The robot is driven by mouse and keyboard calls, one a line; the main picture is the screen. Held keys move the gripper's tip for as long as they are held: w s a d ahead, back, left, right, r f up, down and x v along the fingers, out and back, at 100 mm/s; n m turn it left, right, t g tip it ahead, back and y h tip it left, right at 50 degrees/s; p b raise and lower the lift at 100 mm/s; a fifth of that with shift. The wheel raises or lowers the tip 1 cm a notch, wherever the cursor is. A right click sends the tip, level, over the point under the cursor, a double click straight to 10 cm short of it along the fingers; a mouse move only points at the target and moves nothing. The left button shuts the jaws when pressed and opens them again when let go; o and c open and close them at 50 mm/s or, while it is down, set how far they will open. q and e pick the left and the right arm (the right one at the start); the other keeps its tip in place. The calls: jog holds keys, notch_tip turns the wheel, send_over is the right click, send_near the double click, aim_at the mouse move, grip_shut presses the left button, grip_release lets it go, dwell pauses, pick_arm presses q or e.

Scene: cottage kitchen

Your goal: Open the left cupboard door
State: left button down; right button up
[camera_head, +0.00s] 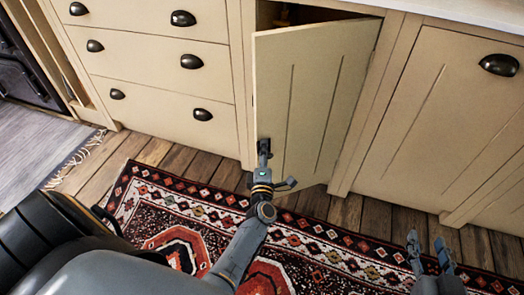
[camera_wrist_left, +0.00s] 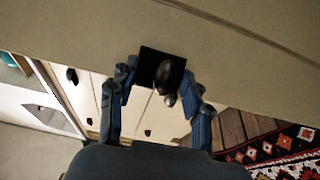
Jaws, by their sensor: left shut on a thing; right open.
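The cream left cupboard door (camera_head: 312,100) stands partly open, swung outward from its right side, with a dark gap above it. My left gripper (camera_head: 264,148) is at the door's lower left edge, shut on its dark handle. In the left wrist view, the fingers of my left gripper (camera_wrist_left: 158,100) sit on either side of the black handle (camera_wrist_left: 160,68), and the door (camera_wrist_left: 75,22) fills the top. In the head view, the handle is mostly hidden by the gripper. My right gripper (camera_head: 428,248) is open and empty above the rug, at the lower right.
A drawer unit (camera_head: 150,60) with black cup pulls stands left of the door. A closed cupboard door (camera_head: 450,130) with a cup pull (camera_head: 499,64) is to the right. A patterned rug (camera_head: 300,262) lies on the wooden floor (camera_head: 365,213). A dark stove (camera_head: 22,65) is far left.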

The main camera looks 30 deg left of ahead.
dwell(0.3)
pick_arm(q)
jog(key=c, duration=0.6)
grip_release()
